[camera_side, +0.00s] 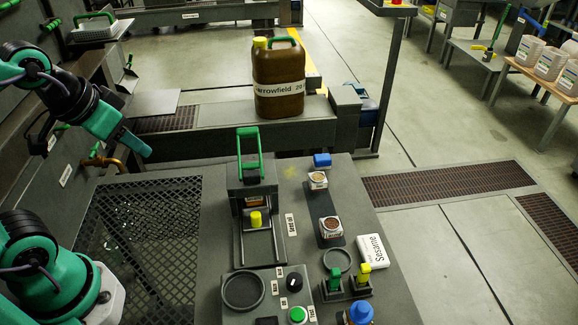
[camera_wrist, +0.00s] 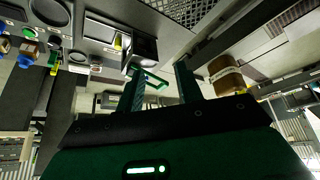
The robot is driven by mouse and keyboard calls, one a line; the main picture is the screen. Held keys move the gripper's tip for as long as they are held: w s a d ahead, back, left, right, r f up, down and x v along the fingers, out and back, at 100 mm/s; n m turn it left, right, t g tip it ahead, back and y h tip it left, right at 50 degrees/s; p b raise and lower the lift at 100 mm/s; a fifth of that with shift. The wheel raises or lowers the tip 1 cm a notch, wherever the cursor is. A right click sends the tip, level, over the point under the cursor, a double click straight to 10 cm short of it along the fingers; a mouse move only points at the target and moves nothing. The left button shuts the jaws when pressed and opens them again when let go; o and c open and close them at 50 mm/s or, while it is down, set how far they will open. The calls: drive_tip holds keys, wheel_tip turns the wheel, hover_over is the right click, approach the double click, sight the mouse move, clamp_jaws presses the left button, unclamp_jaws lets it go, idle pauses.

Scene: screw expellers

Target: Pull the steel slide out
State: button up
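A dark press unit stands on the grey bench, with a green loop handle (camera_side: 249,152) upright on top. Below it is an open bay with rails (camera_side: 238,240) and a yellow cylinder (camera_side: 256,219) at the front. I cannot tell for sure which part is the steel slide. The green handle (camera_wrist: 152,80) and yellow cylinder (camera_wrist: 118,42) also show in the wrist view. My gripper (camera_side: 138,142) is in the air at the left, apart from the press. In the wrist view my gripper (camera_wrist: 158,66) is open, with nothing held between its fingers.
A brown jerrycan (camera_side: 279,82) stands behind the press. A control panel with a green button (camera_side: 298,314) is in front. Sample cups (camera_side: 330,228) and a white Sesame box (camera_side: 371,252) are right of it. A mesh grate (camera_side: 140,240) lies left.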

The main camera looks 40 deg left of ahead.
drive_tip(key=shift+o, duration=0.7)
wheel_tip(320, 180, up, 4)
drive_tip(key=r+m+g, duration=0.1)
drive_tip(key=m+g, duration=0.5)
drive_tip(key=m, duration=1.8)
hover_over(255, 215)
wheel_tip(255, 215, down, 19)
drive_tip(key=shift+w+r, duration=0.1)
drive_tip(key=shift+r, duration=0.05)
drive_tip(key=shift+f, duration=3.9)
